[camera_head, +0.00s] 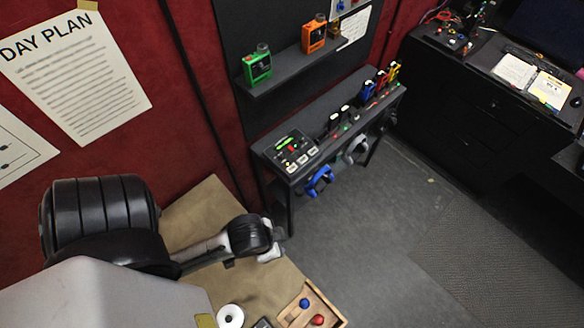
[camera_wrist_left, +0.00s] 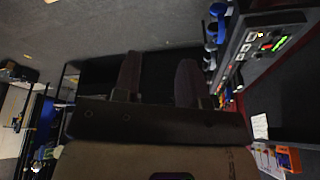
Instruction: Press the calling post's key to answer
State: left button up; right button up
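A dark intercom panel (camera_head: 291,151) with several light keys and small green and red lights sits at the near left end of a black bench (camera_head: 338,110). The panel also shows sideways at the upper right of the left wrist view (camera_wrist_left: 262,42), with one orange light and several green ones. I cannot tell which post is calling. My left gripper (camera_head: 268,242) is over the near tan table, apart from the panel and nearer to me. In the left wrist view its two fingers (camera_wrist_left: 160,65) stand apart with nothing between them. My right gripper is not in view.
Blue and grey headsets (camera_head: 320,181) hang at the bench front. A shelf above holds a green device (camera_head: 257,65) and an orange device (camera_head: 314,35). A wooden tray (camera_head: 329,317) with blue and red knobs lies on the tan table (camera_head: 205,207). The grey floor (camera_head: 370,235) is clear.

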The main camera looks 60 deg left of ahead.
pick_arm(q)
grip_shut()
dwell(1.4)
